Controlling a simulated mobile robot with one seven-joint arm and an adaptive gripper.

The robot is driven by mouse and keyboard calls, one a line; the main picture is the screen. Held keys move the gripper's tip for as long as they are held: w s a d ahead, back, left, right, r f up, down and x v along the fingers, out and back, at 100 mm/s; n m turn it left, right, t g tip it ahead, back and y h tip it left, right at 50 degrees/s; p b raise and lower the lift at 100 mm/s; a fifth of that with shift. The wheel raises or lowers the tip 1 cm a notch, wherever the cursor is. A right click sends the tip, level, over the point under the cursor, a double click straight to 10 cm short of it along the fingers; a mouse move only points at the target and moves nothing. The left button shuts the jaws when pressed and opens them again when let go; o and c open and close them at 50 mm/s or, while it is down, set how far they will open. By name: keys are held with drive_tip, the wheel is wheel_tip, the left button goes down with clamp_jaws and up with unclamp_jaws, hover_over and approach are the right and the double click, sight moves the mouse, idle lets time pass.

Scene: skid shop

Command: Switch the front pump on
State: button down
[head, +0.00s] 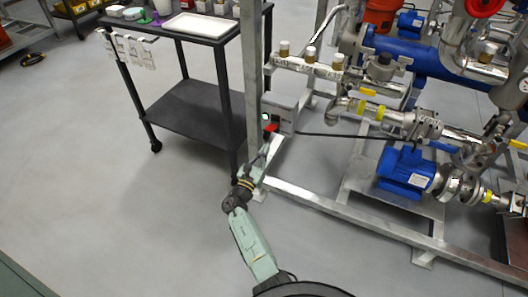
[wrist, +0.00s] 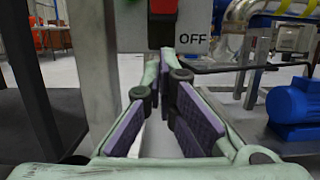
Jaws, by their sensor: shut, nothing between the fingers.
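A grey switch box (head: 285,119) is mounted low by the skid's upright post, with a small green light (head: 264,116) and a red switch part (head: 270,128) on its face. In the wrist view the red switch part (wrist: 163,6) is cut off at the top, with a black part below it and an "OFF" label (wrist: 193,39) to its right. My gripper (head: 265,148) is shut and empty, just below the box; its fingertips (wrist: 161,60) point at the black part. I cannot tell whether they touch. The blue pump motor (head: 406,173) stands on the skid to the right.
The metal upright (head: 252,80) stands close to the left of my gripper. A dark cart (head: 185,110) with a white tray (head: 195,25) is to the left. Skid pipes (head: 400,118) and the base rail (head: 350,215) lie to the right. The floor at front left is clear.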

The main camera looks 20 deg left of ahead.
drive_tip(key=s+r+p, duration=0.1)
drive_tip(key=s, duration=0.9)
drive_tip(key=shift+a, duration=0.2)
drive_tip(key=shift+r, duration=0.1)
